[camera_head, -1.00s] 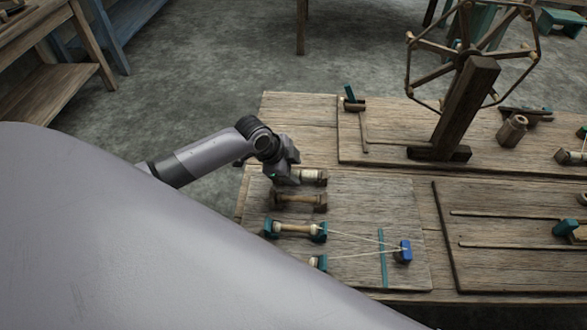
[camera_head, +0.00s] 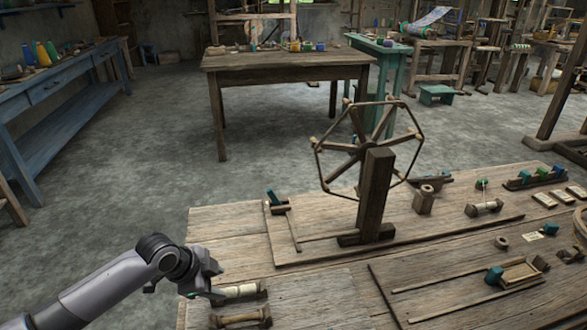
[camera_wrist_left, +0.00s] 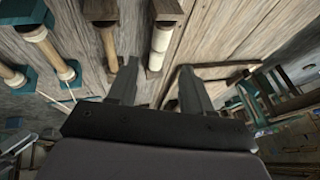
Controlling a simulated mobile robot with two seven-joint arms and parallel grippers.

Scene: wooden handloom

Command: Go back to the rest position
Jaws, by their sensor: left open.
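My left gripper (camera_head: 205,276) hangs over the left edge of the wooden work table (camera_head: 225,222) in the head view. In the left wrist view its two fingers (camera_wrist_left: 158,88) are apart with nothing between them. A bobbin holder with a pale spool (camera_head: 238,291) lies right beside the gripper; it also shows in the left wrist view (camera_wrist_left: 162,38). A second spool holder (camera_head: 240,318) lies nearer to me. My right gripper is in neither view.
A wooden spinning wheel (camera_head: 372,190) stands upright on the table. Behind the work table is open grey floor (camera_head: 130,150). A brown table (camera_head: 290,62) and a blue bench (camera_head: 60,90) stand farther back.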

